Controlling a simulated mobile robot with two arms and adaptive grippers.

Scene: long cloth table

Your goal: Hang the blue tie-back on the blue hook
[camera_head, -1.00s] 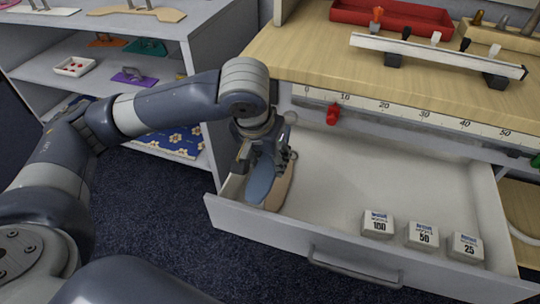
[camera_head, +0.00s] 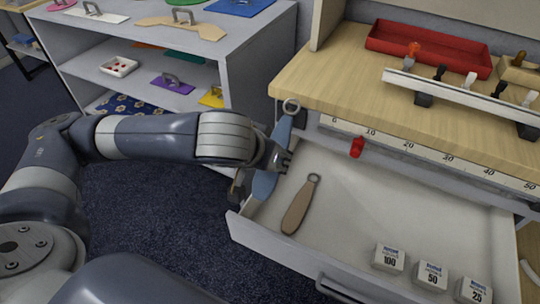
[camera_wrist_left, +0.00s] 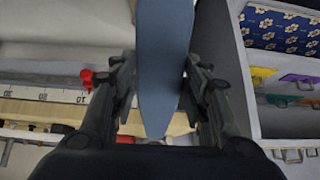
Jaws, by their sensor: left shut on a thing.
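The blue tie-back (camera_head: 264,185) is a flat blue strap with a metal ring at its upper end. My left gripper (camera_head: 279,158) is shut around its middle and holds it nearly upright at the left end of the open drawer, with the ring near the worktop's left corner. In the left wrist view the blue strap (camera_wrist_left: 163,60) passes between the two fingers (camera_wrist_left: 165,95). I cannot make out a blue hook in either view. A red hook (camera_head: 357,147) hangs under the ruler strip. My right gripper is not in view.
The open drawer (camera_head: 345,285) holds a tan tie-back (camera_head: 299,207) and several white weight blocks (camera_head: 389,259); its middle is clear. The wooden worktop (camera_head: 330,85) carries a red tray (camera_head: 430,47) and a white rail (camera_head: 460,91). A grey shelf (camera_head: 235,50) stands left.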

